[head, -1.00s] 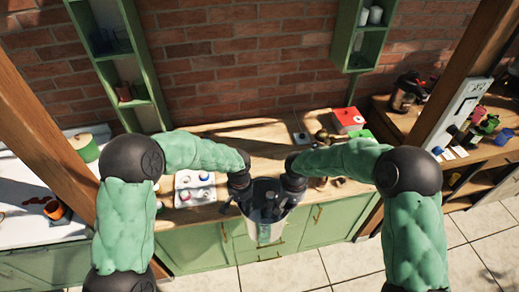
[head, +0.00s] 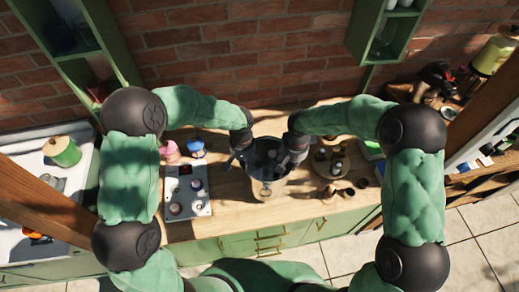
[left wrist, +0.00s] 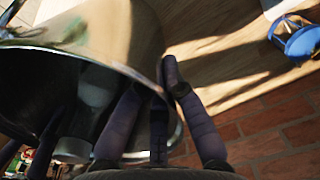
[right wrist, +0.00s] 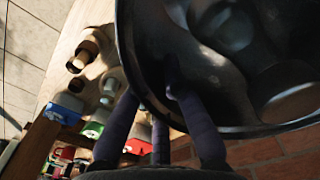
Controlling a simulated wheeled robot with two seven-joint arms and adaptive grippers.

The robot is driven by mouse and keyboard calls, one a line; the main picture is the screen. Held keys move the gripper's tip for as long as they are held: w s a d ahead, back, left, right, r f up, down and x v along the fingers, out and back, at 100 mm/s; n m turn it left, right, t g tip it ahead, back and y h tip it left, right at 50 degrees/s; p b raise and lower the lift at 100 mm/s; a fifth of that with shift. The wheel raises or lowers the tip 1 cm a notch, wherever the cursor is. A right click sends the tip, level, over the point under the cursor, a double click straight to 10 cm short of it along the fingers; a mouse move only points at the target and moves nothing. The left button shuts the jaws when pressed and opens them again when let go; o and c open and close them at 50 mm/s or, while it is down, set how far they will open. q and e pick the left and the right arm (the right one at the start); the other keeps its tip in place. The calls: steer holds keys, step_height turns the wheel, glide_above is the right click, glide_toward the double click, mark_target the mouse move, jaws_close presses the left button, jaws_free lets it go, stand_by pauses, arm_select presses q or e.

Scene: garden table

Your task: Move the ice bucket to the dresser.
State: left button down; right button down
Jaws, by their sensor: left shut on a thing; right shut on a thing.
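The ice bucket (head: 268,188) is a shiny metal pail with a dark inside. It is upright over the wooden top of the green dresser (head: 232,222) in the head view; I cannot tell whether its base touches the top. My left gripper (head: 243,150) is shut on the bucket's left rim, and my right gripper (head: 294,147) is shut on its right rim. The bucket's wall fills much of the left wrist view (left wrist: 100,25) and the right wrist view (right wrist: 230,60), with fingers on both sides of the rim.
On the dresser top, a white tray (head: 187,213) with round items stands left of the bucket, with a pink item (head: 170,151) and a blue item (head: 196,149) behind it. A round wooden stand with small bottles (head: 334,164) is close on the right. Brick wall lies behind.

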arm_select(q)
steer(key=shift+s+r, duration=0.25)
steer(key=shift+s, duration=0.05)
steer(key=shift+w, duration=0.1)
arm_select(e)
steer(key=shift+s+r, duration=0.15)
steer(key=shift+s, duration=0.05)
